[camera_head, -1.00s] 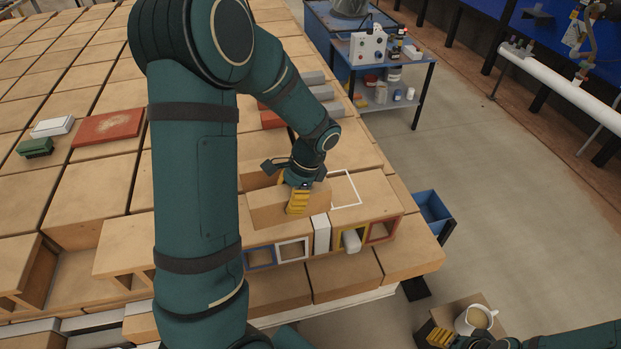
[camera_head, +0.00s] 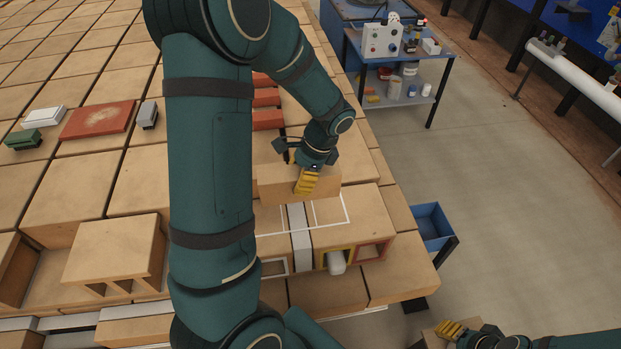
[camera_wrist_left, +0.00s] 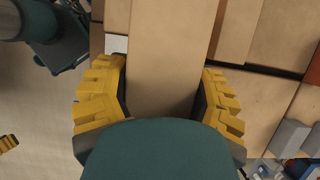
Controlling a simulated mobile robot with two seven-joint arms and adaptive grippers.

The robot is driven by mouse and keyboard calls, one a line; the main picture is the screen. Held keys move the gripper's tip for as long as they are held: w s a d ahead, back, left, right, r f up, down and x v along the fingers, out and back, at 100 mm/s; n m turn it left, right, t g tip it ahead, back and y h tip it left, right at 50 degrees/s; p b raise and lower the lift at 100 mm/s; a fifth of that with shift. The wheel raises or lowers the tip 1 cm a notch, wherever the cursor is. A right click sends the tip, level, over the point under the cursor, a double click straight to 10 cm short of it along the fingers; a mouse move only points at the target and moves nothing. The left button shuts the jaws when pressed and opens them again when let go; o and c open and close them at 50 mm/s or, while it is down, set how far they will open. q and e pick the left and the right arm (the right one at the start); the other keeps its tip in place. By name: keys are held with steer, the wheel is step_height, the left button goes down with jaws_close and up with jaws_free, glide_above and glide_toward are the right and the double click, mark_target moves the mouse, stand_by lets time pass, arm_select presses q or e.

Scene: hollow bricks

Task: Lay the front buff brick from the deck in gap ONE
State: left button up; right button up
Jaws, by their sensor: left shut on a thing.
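My left gripper (camera_head: 307,181) is shut on a long plain buff brick (camera_head: 272,188). In the left wrist view the brick (camera_wrist_left: 172,50) lies between the yellow fingers of my left gripper (camera_wrist_left: 165,95). White outlines (camera_head: 349,207) and a pale grey strip (camera_head: 301,238) show on top of the block. No label for gap ONE can be read. My right gripper (camera_head: 449,329) is at the bottom right, its opening unclear.
A hollow buff brick (camera_head: 115,250) stands at left. A blue bin (camera_head: 432,222) is beside the deck. My left arm hides the middle.

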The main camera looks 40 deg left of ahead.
arm_select(q)
steer(key=shift+w, duration=0.35)
steer(key=shift+s+f+b, duration=0.15)
steer(key=shift+f+b, duration=0.35)
steer(key=shift+f, duration=4.4)
steer(key=shift+f, duration=0.2)
steer(key=o, duration=1.4)
